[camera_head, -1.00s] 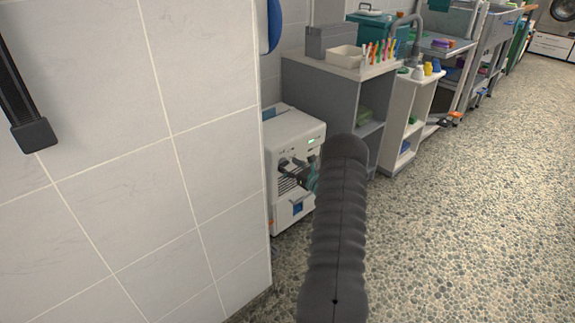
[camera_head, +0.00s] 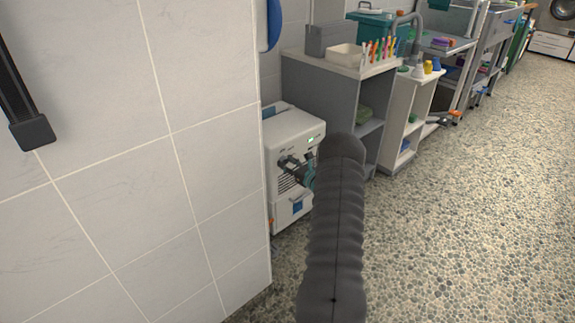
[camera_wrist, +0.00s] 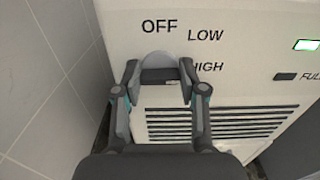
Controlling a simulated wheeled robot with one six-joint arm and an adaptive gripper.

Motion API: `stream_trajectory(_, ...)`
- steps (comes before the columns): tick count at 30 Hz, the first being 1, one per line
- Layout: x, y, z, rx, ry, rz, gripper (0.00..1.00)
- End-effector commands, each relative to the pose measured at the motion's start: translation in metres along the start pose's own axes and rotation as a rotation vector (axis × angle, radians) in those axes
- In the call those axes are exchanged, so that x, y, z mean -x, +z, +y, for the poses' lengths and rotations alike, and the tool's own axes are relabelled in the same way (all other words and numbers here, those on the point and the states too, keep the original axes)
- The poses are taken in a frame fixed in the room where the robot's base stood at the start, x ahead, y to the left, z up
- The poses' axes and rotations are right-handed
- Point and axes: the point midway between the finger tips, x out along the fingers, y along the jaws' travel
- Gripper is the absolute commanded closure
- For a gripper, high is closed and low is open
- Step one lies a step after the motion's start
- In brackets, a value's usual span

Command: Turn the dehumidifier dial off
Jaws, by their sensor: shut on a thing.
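The white dehumidifier (camera_head: 282,134) stands on the floor past the tiled wall corner in the head view. Its front panel (camera_wrist: 250,85) fills much of the wrist view, with the words OFF, LOW and HIGH printed around the dial. The dial (camera_wrist: 158,60) shows as a pale round top edge below OFF and left of LOW and HIGH. My gripper (camera_wrist: 159,76) is shut on the dial, one finger on each side. A dark bar shows between the fingertips. I cannot tell which word the dial points to.
A green-lit display (camera_wrist: 306,45) and a FULL lamp (camera_wrist: 286,77) sit right of the dial, with vent slots below. The tiled wall (camera_head: 150,150) stands close on the left. A grey cabinet (camera_head: 315,80) stands behind the dehumidifier. The pebbled floor on the right is clear.

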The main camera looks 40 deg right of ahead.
Motion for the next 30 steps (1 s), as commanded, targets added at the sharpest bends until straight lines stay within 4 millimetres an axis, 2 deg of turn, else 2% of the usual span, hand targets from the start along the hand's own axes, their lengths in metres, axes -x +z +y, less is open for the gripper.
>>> stream_trajectory(8,-0.0004,-0.0065,0.0012,0.142,0.002,-0.002,0.93)
stream_trajectory(30,-0.0005,-0.0043,0.0037,0.83,0.002,0.0,0.93)
